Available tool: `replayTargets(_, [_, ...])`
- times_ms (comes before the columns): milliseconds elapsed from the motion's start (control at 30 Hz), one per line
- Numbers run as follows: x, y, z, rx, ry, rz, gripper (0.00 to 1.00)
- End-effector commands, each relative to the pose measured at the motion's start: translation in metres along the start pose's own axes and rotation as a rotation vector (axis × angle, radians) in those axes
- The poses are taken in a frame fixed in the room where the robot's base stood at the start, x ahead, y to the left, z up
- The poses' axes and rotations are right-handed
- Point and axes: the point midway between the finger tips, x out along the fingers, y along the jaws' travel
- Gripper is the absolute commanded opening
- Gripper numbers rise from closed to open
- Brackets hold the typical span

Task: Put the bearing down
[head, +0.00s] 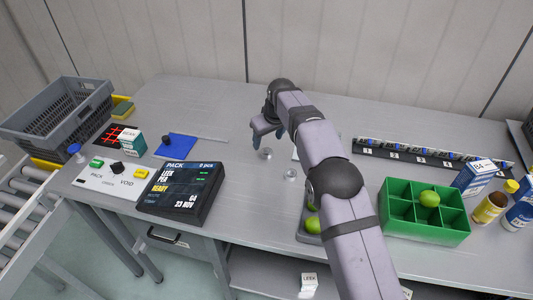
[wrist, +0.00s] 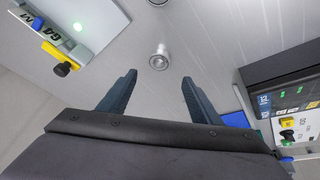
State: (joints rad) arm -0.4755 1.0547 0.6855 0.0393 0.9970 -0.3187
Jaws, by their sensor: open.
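My gripper (head: 265,134) is open and empty above the grey table. In the wrist view its two dark fingers (wrist: 160,78) stand wide apart. A small shiny metal bearing (wrist: 159,60) lies just beyond the fingertips, centred on the gap between them and touching neither. In the head view a small metal ring, apparently this bearing (head: 266,153), is on the table just in front of the gripper. A second similar round metal piece (head: 290,173) lies a little to its right and nearer; a round piece also shows cut off at the wrist view's top edge (wrist: 158,2).
A blue pad with a dark knob (head: 177,146) and a black PACK display (head: 180,192) are left. A green divided box (head: 425,233) holding a lime (head: 429,198) is right, near bottles and a carton. A grey crate (head: 70,115) is far left.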

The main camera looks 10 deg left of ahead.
Motion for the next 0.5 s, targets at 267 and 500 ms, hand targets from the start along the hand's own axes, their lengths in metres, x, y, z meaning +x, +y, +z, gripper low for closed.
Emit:
replayTargets(267, [-0.0001, -0.0008, 0.0037, 0.214, -0.015, -0.002, 0.58])
replayTargets(500, [0.0052, -0.0006, 0.0038, 0.225, -0.016, -0.001, 0.58])
